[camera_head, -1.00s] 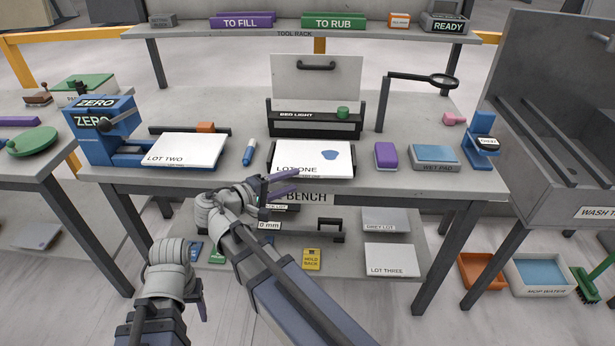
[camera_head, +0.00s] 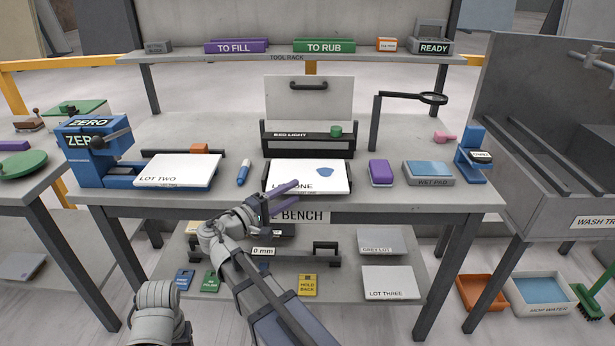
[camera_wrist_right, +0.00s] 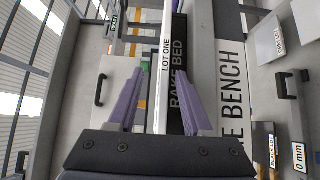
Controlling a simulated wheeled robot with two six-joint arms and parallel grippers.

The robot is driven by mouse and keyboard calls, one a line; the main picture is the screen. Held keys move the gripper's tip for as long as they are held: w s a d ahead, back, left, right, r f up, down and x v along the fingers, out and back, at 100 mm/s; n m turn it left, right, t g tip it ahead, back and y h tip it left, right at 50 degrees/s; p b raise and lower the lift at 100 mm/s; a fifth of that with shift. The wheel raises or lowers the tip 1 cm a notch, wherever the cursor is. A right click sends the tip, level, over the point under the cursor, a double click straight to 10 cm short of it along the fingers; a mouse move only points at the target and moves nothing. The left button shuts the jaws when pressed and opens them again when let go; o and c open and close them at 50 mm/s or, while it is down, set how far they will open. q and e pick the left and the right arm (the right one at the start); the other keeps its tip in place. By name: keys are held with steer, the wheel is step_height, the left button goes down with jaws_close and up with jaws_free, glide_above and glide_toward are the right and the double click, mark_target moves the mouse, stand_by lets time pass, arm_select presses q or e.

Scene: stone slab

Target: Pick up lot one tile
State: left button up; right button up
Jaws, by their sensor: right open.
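The lot one tile (camera_head: 312,174) is a white slab with a blue patch, lying on the dark rake bed at the front middle of the bench. In the right wrist view its front edge, labelled LOT ONE (camera_wrist_right: 165,60), runs between my fingers. My right gripper (camera_head: 278,200) is open at the tile's front left corner, with purple fingers. In the wrist view the right gripper (camera_wrist_right: 158,95) has one finger on each side of the tile's edge, with gaps showing. My left arm shows only at the bottom left; its fingers are not visible.
The lot two tile (camera_head: 178,170) lies at left by a blue ZERO press (camera_head: 95,150). A blue marker (camera_head: 243,173), a purple block (camera_head: 380,173) and a wet pad (camera_head: 428,173) flank the rake bed. A lower shelf holds the lot three tile (camera_head: 390,282).

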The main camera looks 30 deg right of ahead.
mark_target(308, 175)
steer(key=shift+f+x, duration=0.15)
steer(key=shift+x, duration=1.05)
steer(key=shift+f+x, duration=0.15)
steer(key=shift+x, duration=1)
steer(key=shift+w+a, duration=0.1)
steer(key=shift+c, duration=0.3)
jaws_close()
